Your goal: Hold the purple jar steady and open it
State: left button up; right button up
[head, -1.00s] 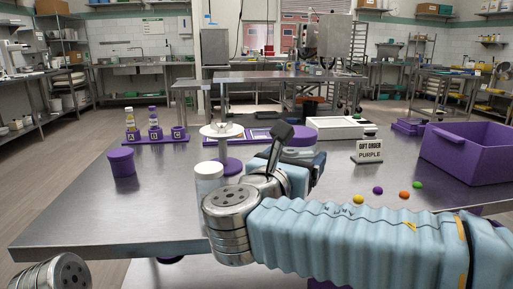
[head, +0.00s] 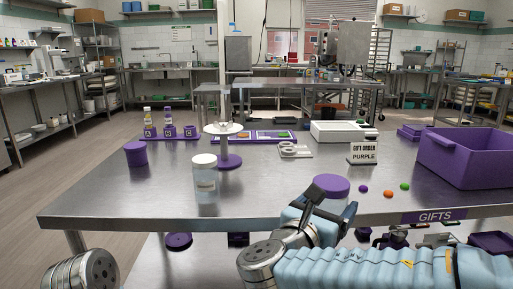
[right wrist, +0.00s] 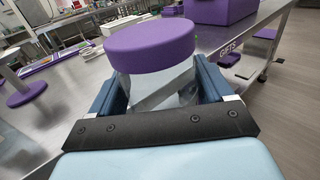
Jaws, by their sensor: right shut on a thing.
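The purple-lidded jar shows its round purple lid (head: 331,184) near the table's front edge in the head view. In the right wrist view the lid (right wrist: 150,43) sits on a clear, pale jar body (right wrist: 165,85). My right gripper (head: 328,208) is shut on the jar body, with a blue finger on each side below the lid; the fingers also show in the right wrist view (right wrist: 162,90). Whether the jar's base touches the table is hidden. My left gripper is out of view; only part of my left arm shows at the lower left.
A clear jar with a white lid (head: 205,178) and a pedestal stand (head: 229,161) are left of the held jar. A purple tub (head: 135,153) stands farther left. A purple bin (head: 464,160), a gift order sign (head: 363,154) and small coloured balls are to the right.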

jog(key=w+d+f+m+g+h, duration=0.1)
jog(key=d+f, duration=0.2)
jog(key=f, duration=1.5)
jog(key=w+d+f+m+g+h, duration=0.1)
jog(key=d+f+g+h, duration=0.1)
jog(key=f, duration=1.7)
jog(key=shift+d+f+m, duration=0.3)
jog(key=shift+d+m, duration=0.1)
jog(key=shift+d, duration=0.25)
